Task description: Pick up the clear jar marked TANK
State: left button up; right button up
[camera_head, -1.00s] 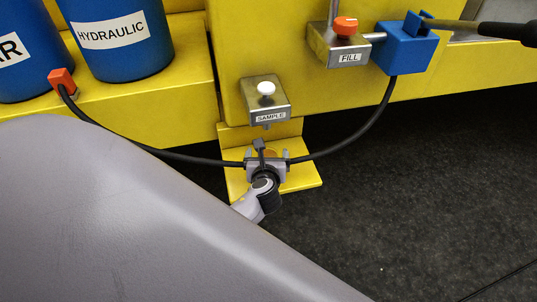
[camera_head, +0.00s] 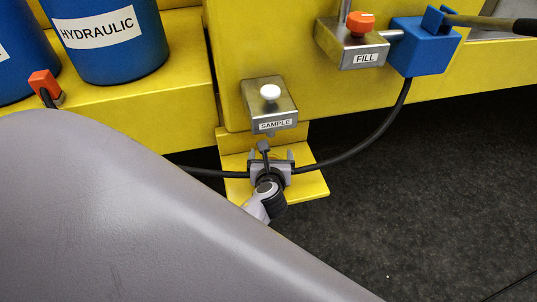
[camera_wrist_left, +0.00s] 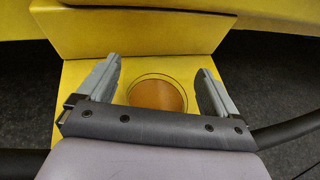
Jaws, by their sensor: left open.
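In the left wrist view, a round clear rim with an amber disc inside (camera_wrist_left: 157,95) shows on the yellow shelf (camera_wrist_left: 75,75). It looks like the jar from above; no TANK label is legible. My left gripper (camera_wrist_left: 159,64) is open, with one grey finger on each side of the round shape and a gap visible on both sides. In the head view my left gripper (camera_head: 270,157) is over the yellow shelf (camera_head: 312,186), below the SAMPLE valve, and mostly hides the jar. My right gripper is not in view.
The metal SAMPLE valve (camera_head: 270,107) with a white knob is just above the gripper. A black hose (camera_head: 375,133) runs from the blue box (camera_head: 425,48) to the gripper area and on leftward. Blue HYDRAULIC container (camera_head: 110,40) stands upper left. Dark floor lies right.

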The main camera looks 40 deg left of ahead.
pick_arm(q)
jog(key=shift+w+f, duration=0.1)
jog(key=c, duration=1.1)
jog(key=shift+c, duration=0.7)
